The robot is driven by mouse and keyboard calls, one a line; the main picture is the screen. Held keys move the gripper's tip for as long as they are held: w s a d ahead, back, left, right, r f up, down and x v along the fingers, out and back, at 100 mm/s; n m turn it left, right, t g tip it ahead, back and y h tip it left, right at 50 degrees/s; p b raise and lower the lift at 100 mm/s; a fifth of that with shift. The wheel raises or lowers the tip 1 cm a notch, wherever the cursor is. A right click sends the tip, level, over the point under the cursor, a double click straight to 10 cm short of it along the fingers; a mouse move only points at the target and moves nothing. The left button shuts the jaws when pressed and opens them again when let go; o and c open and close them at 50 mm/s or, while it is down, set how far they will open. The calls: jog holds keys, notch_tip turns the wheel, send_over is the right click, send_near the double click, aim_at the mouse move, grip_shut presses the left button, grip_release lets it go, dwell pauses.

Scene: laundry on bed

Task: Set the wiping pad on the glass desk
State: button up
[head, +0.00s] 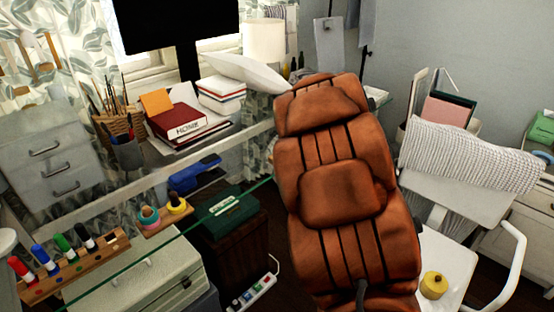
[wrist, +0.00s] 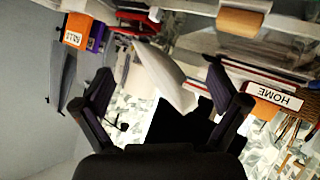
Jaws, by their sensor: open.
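The glass desk (head: 95,205) runs along the left in the head view, its green front edge slanting up to the right. A small yellow round item (head: 433,285) with a dark spot on top lies on a white chair seat at the lower right; I cannot tell for sure whether it is the wiping pad. My gripper (wrist: 158,68) shows in the wrist view with its two black fingers wide apart and nothing held between them. A white cushion shows beyond the fingers. The gripper is not visible in the head view.
A brown leather chair (head: 342,190) stands in the middle, close to the desk. The desk carries a marker rack (head: 75,268), a red book (head: 178,122), a pen basket (head: 118,120) and a white cushion (head: 250,72). A white chair (head: 465,195) stands at right.

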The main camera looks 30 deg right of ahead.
jog(key=shift+w+a+f+n+t+y+p, duration=0.2)
jog(key=shift+w+a+f+n+t+y, duration=0.3)
jog(key=shift+w+a+f+y, duration=0.8)
jog(key=shift+w+a+f+n+t+y+p, duration=0.2)
jog(key=shift+w+a+f+n+t+y, duration=0.3)
jog(key=shift+w+f+y, duration=1.5)
jog(key=shift+w+a+f+n+t+y+p, duration=0.25)
jog(key=shift+w+a+f+n+y, duration=0.25)
jog(key=shift+w+a+f+y, duration=1.1)
jog(key=shift+s+d+f+h, duration=0.2)
jog(key=shift+d+f+h, duration=0.3)
jog(key=shift+h, duration=0.2)
jog(key=c, duration=1.3)
jog(key=shift+c, duration=0.2)
jog(key=shift+r, duration=1.65)
jog(key=shift+s+a+r, duration=0.1)
jog(key=shift+s+r, duration=0.05)
jog(key=shift+s, duration=0.05)
jog(key=s+a, duration=0.3)
jog(key=s, duration=0.4)
jog(key=s+a+r+b, duration=0.1)
jog(key=s+a, duration=0.2)
jog(key=s, duration=0.4)
jog(key=shift+s+r+b, duration=0.2)
jog(key=shift+b, duration=0.1)
